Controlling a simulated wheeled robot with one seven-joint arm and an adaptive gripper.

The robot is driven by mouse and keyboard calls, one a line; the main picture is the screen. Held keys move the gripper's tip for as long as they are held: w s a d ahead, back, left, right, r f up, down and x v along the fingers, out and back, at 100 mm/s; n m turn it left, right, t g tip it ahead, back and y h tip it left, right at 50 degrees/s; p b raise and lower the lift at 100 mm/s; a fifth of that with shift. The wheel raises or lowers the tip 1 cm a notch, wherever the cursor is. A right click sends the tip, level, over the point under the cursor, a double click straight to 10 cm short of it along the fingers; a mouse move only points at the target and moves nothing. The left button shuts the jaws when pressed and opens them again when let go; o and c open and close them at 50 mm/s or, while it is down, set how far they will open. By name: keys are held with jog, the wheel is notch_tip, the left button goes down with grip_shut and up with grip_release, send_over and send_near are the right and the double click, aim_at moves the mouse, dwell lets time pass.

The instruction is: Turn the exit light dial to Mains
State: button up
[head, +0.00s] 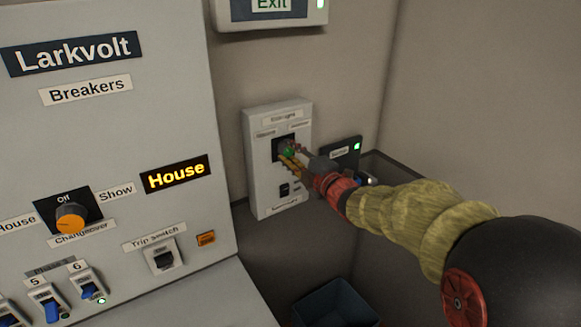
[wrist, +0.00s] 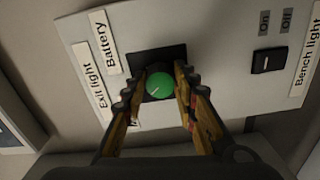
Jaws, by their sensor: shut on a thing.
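The exit light dial is a small round green knob (wrist: 159,86) on a black square plate; in the head view it is a green spot (head: 289,153) on the white wall box (head: 262,193). My gripper (head: 293,158) has its fingers on either side of the knob in the wrist view (wrist: 164,76) and is shut on it. The knob's white mark points down-left in the wrist view. The "Battery" label (wrist: 106,43) is up-left of the knob, beside the "Exit light" label (wrist: 95,85). Another label near the left finger is mostly hidden.
The bench light switch (wrist: 268,60) is on the same box, right of the knob in the wrist view. The Larkvolt breaker panel (head: 120,130) stands at left, with an orange changeover dial (head: 71,217). A dark bin (head: 335,303) is below.

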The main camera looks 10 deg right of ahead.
jog(key=shift+f+n+b, duration=0.15)
jog(key=shift+n+b, duration=0.45)
jog(key=shift+b, duration=0.2)
jog(key=o, duration=1.1)
jog(key=shift+o, duration=0.3)
jog(key=v, duration=1.2)
